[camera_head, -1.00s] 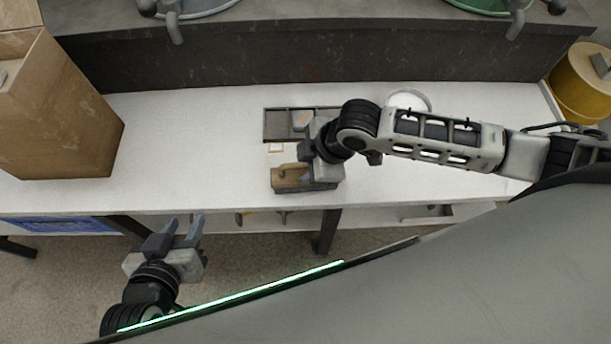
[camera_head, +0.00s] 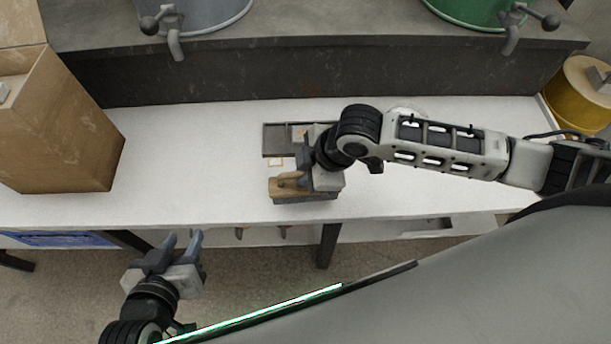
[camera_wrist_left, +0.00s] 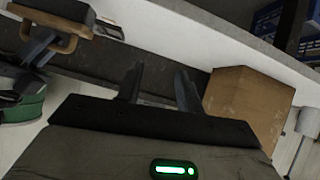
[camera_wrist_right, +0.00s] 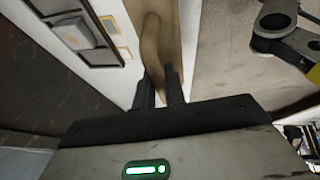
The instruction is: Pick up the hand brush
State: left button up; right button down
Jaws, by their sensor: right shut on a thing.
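The hand brush (camera_head: 290,184) has a tan wooden handle and a dark lower part. It is near the front edge of the white table in the head view. My right gripper (camera_head: 305,158) is above it, shut on its handle. In the right wrist view the wooden handle (camera_wrist_right: 152,42) runs up from between the fingers (camera_wrist_right: 159,88). I cannot tell whether the brush touches the table. My left gripper (camera_head: 183,238) is open and empty in front of the table; its parted fingers (camera_wrist_left: 158,78) show in the left wrist view.
A dark compartment tray (camera_head: 277,140) lies just behind the brush, partly hidden by my right arm. A cardboard box (camera_head: 65,135) stands at the left. The table between box and brush is clear.

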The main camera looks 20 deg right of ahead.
pick_arm(q)
jog(key=shift+a+r+p, duration=0.1)
jog(key=shift+r+p, duration=0.2)
jog(key=shift+p, duration=0.4)
pick_arm(e)
jog(key=s+d+r, duration=0.8)
jog(key=s+r, duration=0.2)
jog(key=s, duration=0.1)
jog(key=shift+d+r, duration=0.25)
jog(key=shift+r, duration=0.1)
